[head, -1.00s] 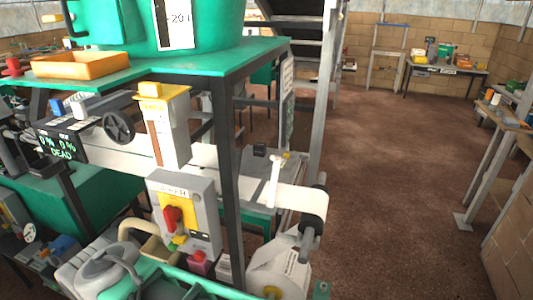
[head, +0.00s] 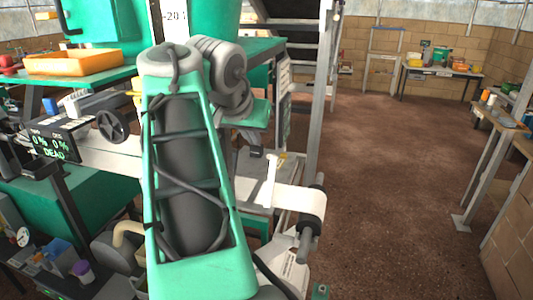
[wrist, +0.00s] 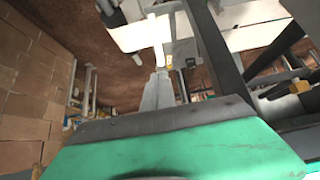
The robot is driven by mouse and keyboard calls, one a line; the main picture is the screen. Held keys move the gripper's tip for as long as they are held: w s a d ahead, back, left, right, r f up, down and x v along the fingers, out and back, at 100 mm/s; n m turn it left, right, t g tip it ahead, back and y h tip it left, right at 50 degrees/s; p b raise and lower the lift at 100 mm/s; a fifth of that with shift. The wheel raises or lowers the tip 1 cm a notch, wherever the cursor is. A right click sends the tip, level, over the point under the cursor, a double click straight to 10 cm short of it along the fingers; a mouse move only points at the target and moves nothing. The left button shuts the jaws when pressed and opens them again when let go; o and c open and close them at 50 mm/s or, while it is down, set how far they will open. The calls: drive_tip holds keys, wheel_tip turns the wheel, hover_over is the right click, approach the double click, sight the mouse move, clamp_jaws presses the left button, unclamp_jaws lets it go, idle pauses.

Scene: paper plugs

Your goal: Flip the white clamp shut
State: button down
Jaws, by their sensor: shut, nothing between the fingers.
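The white clamp (head: 269,181) stands upright in the head view, a thin white bar with a small knob at its top. It is beside the white paper strip (head: 298,199) that runs onto a dark roller. In the wrist view, the grey fingers of my gripper (wrist: 160,73) are together, with nothing seen between them. A pale piece shows just beyond their tips; I cannot tell whether it is the clamp. In the head view my green arm fills the middle, left of the clamp, and my gripper's fingers cannot be made out there.
A dark roller (head: 309,234) is below and right of the clamp. A black panel reading DEAD (head: 52,140) and a handwheel (head: 112,125) are at the left. An orange tray (head: 75,62) sits on the green shelf. Brown floor (head: 390,170) is open at the right.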

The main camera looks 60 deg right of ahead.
drive_tip(key=shift+s+r, duration=0.1)
drive_tip(key=b, duration=0.2)
approach(268, 156)
drive_tip(key=x, duration=0.5)
drive_tip(key=shift+s+d+f, duration=0.1)
drive_tip(key=shift+d+f, duration=0.1)
drive_tip(key=shift+f, duration=0.2)
drive_tip(key=shift+d+f, duration=0.2)
drive_tip(key=shift+d, duration=0.05)
drive_tip(key=shift+d+r+p, duration=0.1)
drive_tip(key=shift+p, duration=0.4)
